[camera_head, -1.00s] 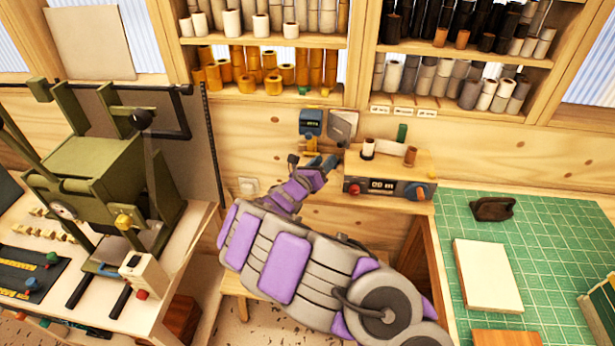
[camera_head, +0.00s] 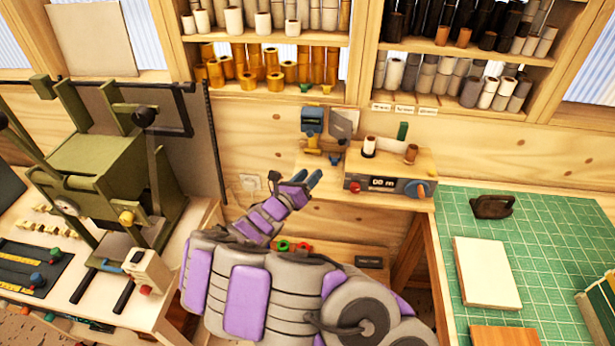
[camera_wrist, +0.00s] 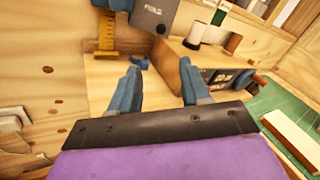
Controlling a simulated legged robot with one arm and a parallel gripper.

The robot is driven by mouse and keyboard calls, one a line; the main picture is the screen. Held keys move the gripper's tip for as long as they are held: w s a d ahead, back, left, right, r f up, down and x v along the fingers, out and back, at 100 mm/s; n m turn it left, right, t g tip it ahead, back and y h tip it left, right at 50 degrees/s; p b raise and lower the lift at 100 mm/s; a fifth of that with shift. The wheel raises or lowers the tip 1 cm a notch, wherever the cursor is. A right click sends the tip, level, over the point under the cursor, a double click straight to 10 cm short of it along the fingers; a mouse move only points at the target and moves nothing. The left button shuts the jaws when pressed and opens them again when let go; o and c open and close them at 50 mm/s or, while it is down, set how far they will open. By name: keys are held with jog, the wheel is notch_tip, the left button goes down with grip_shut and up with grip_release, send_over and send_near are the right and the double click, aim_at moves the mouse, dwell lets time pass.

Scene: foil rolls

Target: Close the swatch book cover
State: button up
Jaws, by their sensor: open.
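What looks like the swatch book stands upright at the back wall: a dark blue block (camera_head: 312,120) on a yellow-tan stand (camera_head: 312,143), with a grey panel (camera_head: 343,124) tilted out at its right. In the wrist view the grey panel (camera_wrist: 152,14) carries lettering that looks like "FOILS", and the blue block (camera_wrist: 116,4) is cut off at the top edge. The panel stands apart from the block's face. My gripper (camera_head: 314,179) is open and empty, in front of and below the book. Its blue fingers (camera_wrist: 160,85) point toward it without touching.
A wooden box with a dial and display (camera_head: 390,184) stands right of the book, with a white roll (camera_head: 369,147) and a brown roll (camera_head: 411,154) on top. A green press (camera_head: 100,165) is at left, a green cutting mat (camera_head: 550,245) at right. Shelves of rolls hang above.

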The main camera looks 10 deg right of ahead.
jog(key=shift+w+a+m+g, duration=0.2)
jog(key=shift+m+g, duration=0.1)
jog(key=shift+m, duration=0.2)
jog(key=c, duration=0.3)
jog(key=w+m+g, duration=0.1)
jog(key=m, duration=0.1)
jog(key=w+r+m+g+p, duration=0.1)
jog(key=m, duration=0.1)
jog(key=w+a+r+m+g+p, duration=0.1)
jog(key=shift+m, duration=0.4)
grip_shut()
jog(key=m+g+b, duration=0.1)
send_near(340, 144)
jog(key=x, duration=0.6)
jog(key=shift+w+d+f, duration=0.1)
jog(key=shift+d+f, duration=0.1)
jog(key=shift+d+n+t+y+b, duration=0.3)
jog(key=shift+t+b, duration=0.1)
jog(key=shift+b, duration=0.1)
